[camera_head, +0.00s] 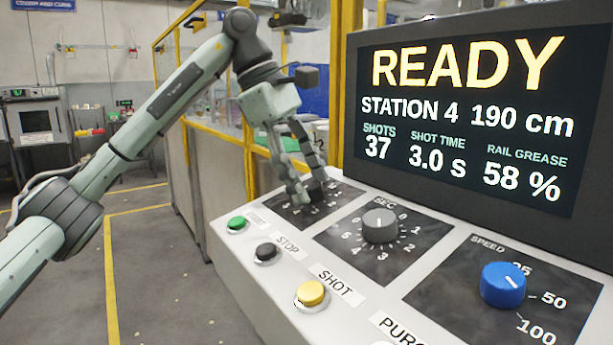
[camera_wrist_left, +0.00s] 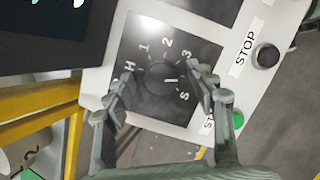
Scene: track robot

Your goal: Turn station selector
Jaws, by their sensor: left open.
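The station selector is a dark round knob (camera_head: 316,186) on a black dial plate at the far end of the console. In the left wrist view the knob (camera_wrist_left: 158,77) shows with marks H, 1, 2, 3 and S around it; a short pale line lies toward its right side, between 3 and S. My left gripper (camera_head: 309,182) is open, its fingers pointing down on either side of the knob. In the wrist view the left gripper (camera_wrist_left: 162,82) straddles the knob; I cannot tell whether the fingers touch it. My right gripper is not in view.
The screen (camera_head: 465,110) behind the console reads READY, STATION 4, 190 cm. A grey SEC knob (camera_head: 380,225), a blue SPEED knob (camera_head: 503,285), and green (camera_head: 238,224), black (camera_head: 266,252) and yellow (camera_head: 311,293) buttons stand nearby. A yellow-framed barrier (camera_head: 215,135) stands behind my left arm.

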